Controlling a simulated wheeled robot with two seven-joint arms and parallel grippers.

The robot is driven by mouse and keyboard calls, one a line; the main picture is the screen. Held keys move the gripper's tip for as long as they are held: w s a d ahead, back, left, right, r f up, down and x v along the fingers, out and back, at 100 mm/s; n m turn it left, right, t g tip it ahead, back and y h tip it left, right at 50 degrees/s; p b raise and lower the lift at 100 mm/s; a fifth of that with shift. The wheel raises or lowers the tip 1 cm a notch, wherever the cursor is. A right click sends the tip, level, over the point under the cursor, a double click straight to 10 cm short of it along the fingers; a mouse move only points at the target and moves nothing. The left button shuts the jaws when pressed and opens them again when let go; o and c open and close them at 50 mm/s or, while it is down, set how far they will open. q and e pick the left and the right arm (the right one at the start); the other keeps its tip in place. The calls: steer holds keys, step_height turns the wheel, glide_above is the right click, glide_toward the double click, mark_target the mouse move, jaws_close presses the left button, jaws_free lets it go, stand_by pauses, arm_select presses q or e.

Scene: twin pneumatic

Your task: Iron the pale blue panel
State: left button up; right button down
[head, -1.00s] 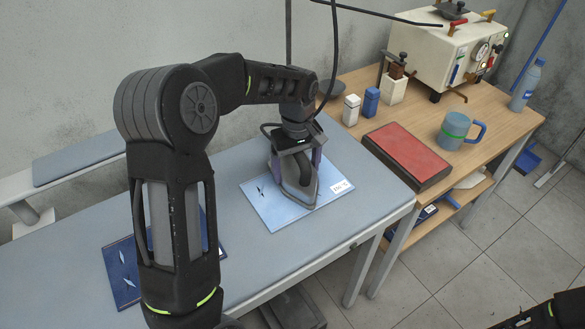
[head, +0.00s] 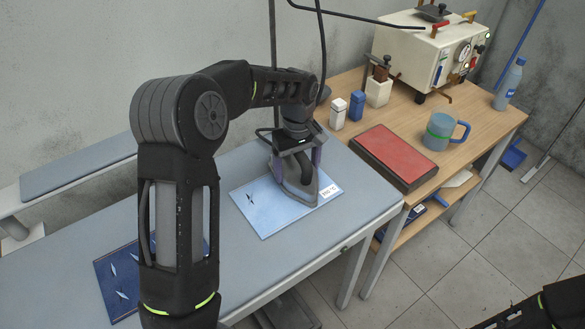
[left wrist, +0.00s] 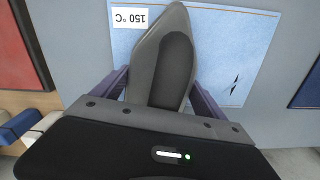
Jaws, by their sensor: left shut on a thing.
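The pale blue panel (head: 262,218) lies flat on the padded grey ironing table (head: 245,276). It bears small dark marks near its left part and a white label at its right edge; the label reads 150 °C in the left wrist view. My left gripper (head: 297,165) is shut on the grey iron (head: 306,198), which is over the panel's right part and looks to rest on it. The left wrist view shows the iron (left wrist: 148,45) between the purple fingers, with the panel (left wrist: 240,45) beyond. The iron hides part of the panel. My right gripper is out of view.
A dark blue panel (head: 113,284) lies at the table's left, partly behind my arm. The wooden bench (head: 456,142) to the right holds a red-topped pad (head: 394,153), a mug (head: 440,132), small bottles and the boiler (head: 418,55). A black hose hangs above the iron.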

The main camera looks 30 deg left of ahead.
mark_target(285, 174)
arm_select(q)
steer(key=shift+w, duration=0.1)
stand_by(0.3)
stand_by(0.4)
steer(key=shift+s+a+r+b, duration=0.1)
steer(key=shift+s+a+b, duration=0.25)
steer(key=shift+s, duration=0.5)
steer(key=shift+s+a+b, duration=0.15)
steer(key=shift+s+a, duration=0.4)
steer(key=shift+s, duration=0.3)
steer(key=shift+s+a+f+b, duration=0.1)
steer(key=shift+s+a+b, duration=0.25)
steer(key=shift+s, duration=0.5)
steer(key=shift+s+a+f+b, duration=0.1)
steer(key=shift+s+a, duration=0.4)
steer(key=shift+s, duration=0.35)
steer(key=shift+s, duration=0.15)
steer(key=shift+s+a+f, duration=0.1)
steer(key=shift+s+a, duration=0.05)
steer(key=shift+s, duration=0.05)
steer(key=shift+s+a, duration=0.4)
steer(key=shift+s, duration=0.35)
steer(key=shift+s+a, duration=0.35)
steer(key=shift+s, duration=0.35)
